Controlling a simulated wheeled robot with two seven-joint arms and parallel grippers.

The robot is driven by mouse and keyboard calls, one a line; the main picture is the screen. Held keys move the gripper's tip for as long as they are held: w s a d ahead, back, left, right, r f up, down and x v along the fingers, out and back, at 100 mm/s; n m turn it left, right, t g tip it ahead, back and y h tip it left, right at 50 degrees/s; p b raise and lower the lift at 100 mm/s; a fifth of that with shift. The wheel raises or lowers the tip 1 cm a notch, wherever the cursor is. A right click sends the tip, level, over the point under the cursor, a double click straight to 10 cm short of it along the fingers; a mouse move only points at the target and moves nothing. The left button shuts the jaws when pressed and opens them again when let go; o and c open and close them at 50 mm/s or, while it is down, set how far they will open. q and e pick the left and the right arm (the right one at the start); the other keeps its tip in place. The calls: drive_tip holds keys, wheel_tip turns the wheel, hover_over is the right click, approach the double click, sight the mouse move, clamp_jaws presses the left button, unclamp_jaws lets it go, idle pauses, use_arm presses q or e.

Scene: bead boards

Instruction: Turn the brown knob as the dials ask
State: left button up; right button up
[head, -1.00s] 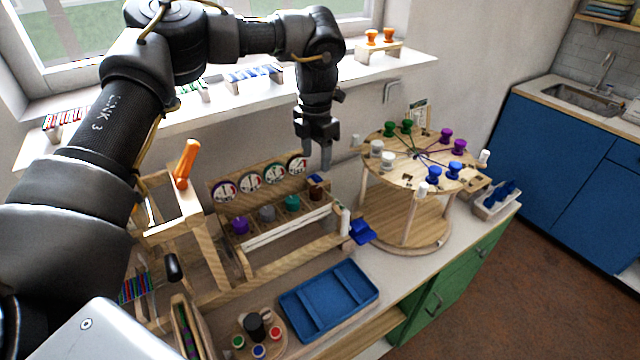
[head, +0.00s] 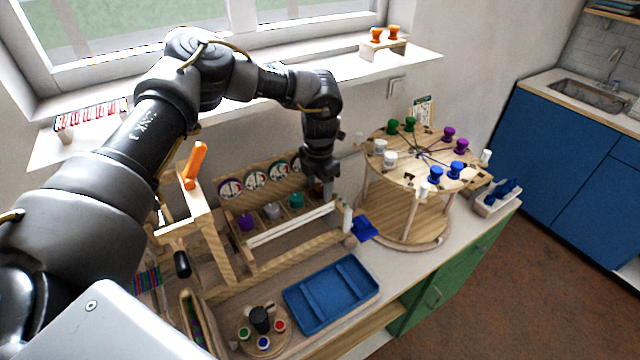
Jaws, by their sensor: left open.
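A wooden dial stand holds a row of round dials (head: 255,180) with coloured rims, and a row of knobs below them. The purple knob (head: 246,222), grey knob (head: 272,211) and teal knob (head: 296,201) show. The brown knob at the right end of the row is largely hidden by my left gripper (head: 322,188). My left gripper is open and points down at that end; I cannot tell if its fingers touch the knob. The rightmost dial is partly covered by the gripper. My right gripper is not in view.
A round wooden table with coloured spools (head: 430,160) stands close to the right of the gripper. A blue tray (head: 330,294) lies in front of the stand. A wooden frame with an orange handle (head: 195,165) stands to the left. A windowsill runs behind.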

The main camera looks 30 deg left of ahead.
use_arm(q)
drive_tip(key=c, duration=1)
drive_tip(key=shift+o, duration=0.2)
drive_tip(key=shift+n, duration=3.3)
drive_tip(key=o, duration=1)
drive_tip(key=shift+c, duration=0.2)
